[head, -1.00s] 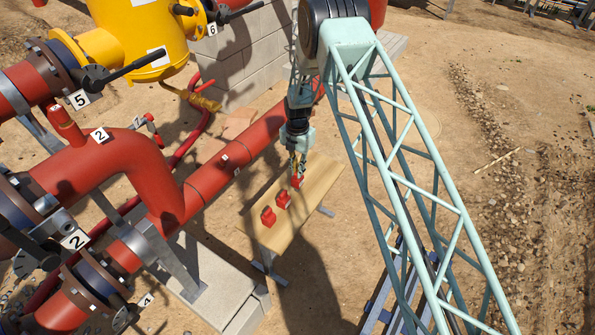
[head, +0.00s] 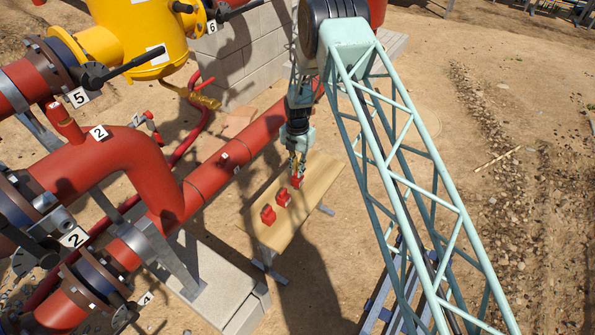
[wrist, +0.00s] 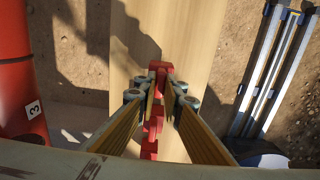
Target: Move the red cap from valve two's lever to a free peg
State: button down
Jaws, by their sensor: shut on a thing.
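My gripper (head: 297,172) hangs over the far part of a wooden board and points down. Its fingers are shut on a red cap (head: 296,182). In the wrist view my gripper (wrist: 160,92) has this red cap (wrist: 160,68) between the fingertips, over the board. Whether the cap touches the board or a peg cannot be told; the fingers hide its lower part. Two other red caps (head: 283,198) (head: 268,215) sit in a row on the board (head: 318,172). Valve two's number plate (head: 75,238) shows at the lower left; no red cap is clear on its lever.
A thick red pipe (head: 225,165) runs along the board's left side, and it shows in the wrist view (wrist: 15,70). A yellow vessel (head: 150,35) stands at the upper left. Bare ground (head: 500,110) lies to the right.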

jog(key=shift+f+b, duration=0.5)
jog(key=shift+f, duration=0.6)
jog(key=c, duration=2.7)
grip_release()
jog(key=shift+o, duration=0.8)
jog(key=o, duration=0.4)
jog(key=shift+c, duration=0.2)
jog(key=shift+r, duration=0.15)
jog(key=shift+r+p, duration=1.05)
jog(key=shift+r, duration=2.3)
jog(key=shift+r, duration=0.15)
notch_tip(320, 180, up, 12)
